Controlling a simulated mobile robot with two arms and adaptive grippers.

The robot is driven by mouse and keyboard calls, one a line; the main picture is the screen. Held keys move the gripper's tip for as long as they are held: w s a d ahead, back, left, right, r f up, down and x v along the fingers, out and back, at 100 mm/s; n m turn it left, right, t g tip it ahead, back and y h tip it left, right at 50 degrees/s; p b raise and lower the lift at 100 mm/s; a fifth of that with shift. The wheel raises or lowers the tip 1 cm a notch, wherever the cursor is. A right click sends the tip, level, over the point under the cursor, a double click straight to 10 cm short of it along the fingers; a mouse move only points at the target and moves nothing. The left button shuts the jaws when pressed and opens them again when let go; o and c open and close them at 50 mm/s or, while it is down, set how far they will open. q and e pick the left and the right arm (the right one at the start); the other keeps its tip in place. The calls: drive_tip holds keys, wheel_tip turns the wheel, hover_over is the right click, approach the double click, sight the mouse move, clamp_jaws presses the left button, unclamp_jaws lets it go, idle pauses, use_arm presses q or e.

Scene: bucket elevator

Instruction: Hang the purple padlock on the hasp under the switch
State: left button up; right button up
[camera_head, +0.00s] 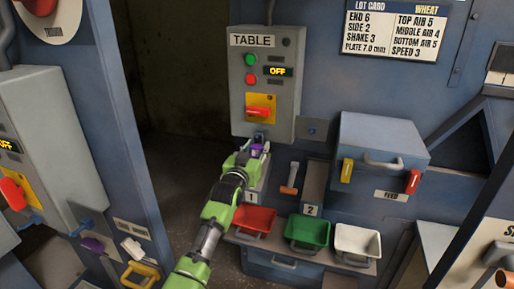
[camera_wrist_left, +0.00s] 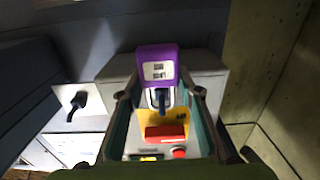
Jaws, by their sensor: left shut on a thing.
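The purple padlock (camera_wrist_left: 156,67) with a white label is between the fingertips of my left gripper (camera_wrist_left: 160,92) in the left wrist view, its dark shackle towards the switch. In the head view, my left gripper (camera_head: 254,152) is shut on the padlock (camera_head: 258,149), just under the grey TABLE box (camera_head: 268,80). The red switch (camera_head: 259,111) on its yellow plate is directly above the gripper; it also shows in the left wrist view (camera_wrist_left: 165,132). The hasp is mostly hidden by the padlock and gripper. I cannot tell whether the shackle is through it. My right gripper is out of view.
Red (camera_head: 255,221), green (camera_head: 307,231) and white (camera_head: 357,243) bins stand on a shelf below. A grey FEED box (camera_head: 381,150) juts out at the right. At the left, another switch cabinet (camera_head: 50,140) has a purple object (camera_head: 92,244) below it.

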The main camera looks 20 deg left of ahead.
use_arm(q)
drive_tip(key=o, duration=1.2)
drive_tip(key=shift+o, duration=0.2)
drive_tip(key=shift+s+p, duration=0.95)
drive_tip(key=shift+p, duration=0.05)
drive_tip(key=shift+s+a+p, duration=0.1)
drive_tip(key=shift+s+p, duration=0.95)
drive_tip(key=shift+s, duration=0.2)
drive_tip(key=s+p, duration=0.1)
drive_tip(key=s, duration=0.1)
drive_tip(key=s+p, duration=0.2)
drive_tip(key=s, duration=0.1)
drive_tip(key=shift+s+a+f+p, duration=0.1)
drive_tip(key=shift+s+f+p, duration=0.2)
drive_tip(key=shift+s+p, duration=0.1)
